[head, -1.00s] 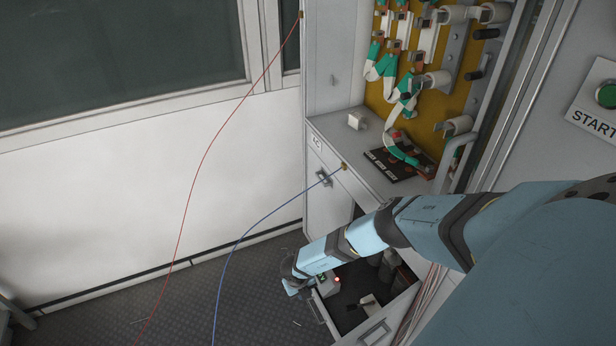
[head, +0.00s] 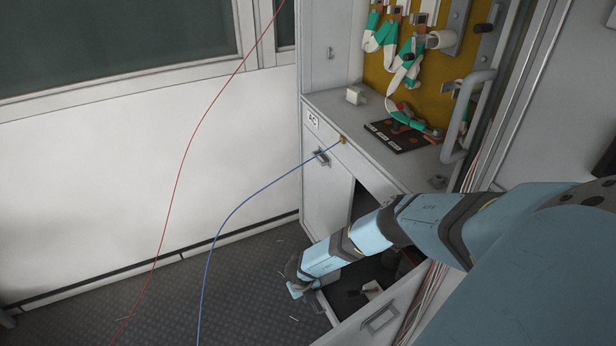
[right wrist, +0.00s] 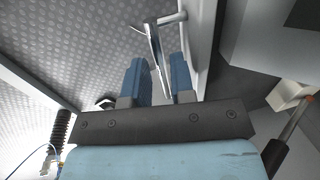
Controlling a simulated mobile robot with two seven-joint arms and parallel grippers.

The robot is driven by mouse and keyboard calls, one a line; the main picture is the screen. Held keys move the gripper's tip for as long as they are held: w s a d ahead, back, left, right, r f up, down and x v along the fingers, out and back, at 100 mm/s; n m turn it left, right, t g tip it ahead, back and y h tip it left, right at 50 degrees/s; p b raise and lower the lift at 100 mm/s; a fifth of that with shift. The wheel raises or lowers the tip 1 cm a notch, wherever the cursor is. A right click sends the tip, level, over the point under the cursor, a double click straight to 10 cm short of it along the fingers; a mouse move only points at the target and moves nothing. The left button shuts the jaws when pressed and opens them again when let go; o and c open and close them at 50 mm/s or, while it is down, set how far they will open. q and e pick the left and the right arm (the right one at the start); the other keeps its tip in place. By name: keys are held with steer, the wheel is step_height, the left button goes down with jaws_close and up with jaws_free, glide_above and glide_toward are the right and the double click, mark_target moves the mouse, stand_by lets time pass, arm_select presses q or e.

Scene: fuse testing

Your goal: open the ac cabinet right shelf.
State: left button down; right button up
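The AC cabinet (head: 328,205) stands at the middle right of the head view, its left door closed with a metal handle (head: 321,157). The right shelf stands open: its pale front panel (head: 410,300) is swung or pulled out, with a handle (head: 380,318) on its face. My right gripper (head: 297,288) is low beside the opening, partly hidden by its arm. In the right wrist view its blue fingers (right wrist: 159,82) are apart around a thin metal bar (right wrist: 155,50), with gaps showing. My left gripper is not in view.
Dark items (head: 350,290) lie inside the open shelf. A worktop (head: 350,118) holds a white block (head: 355,95) and a black board (head: 402,135). A blue cable (head: 240,205) and a red cable (head: 190,150) hang across the left.

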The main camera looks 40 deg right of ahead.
steer(key=shift+f, duration=0.35)
jaws_close()
steer(key=w+a, duration=0.4)
steer(key=a, duration=0.9)
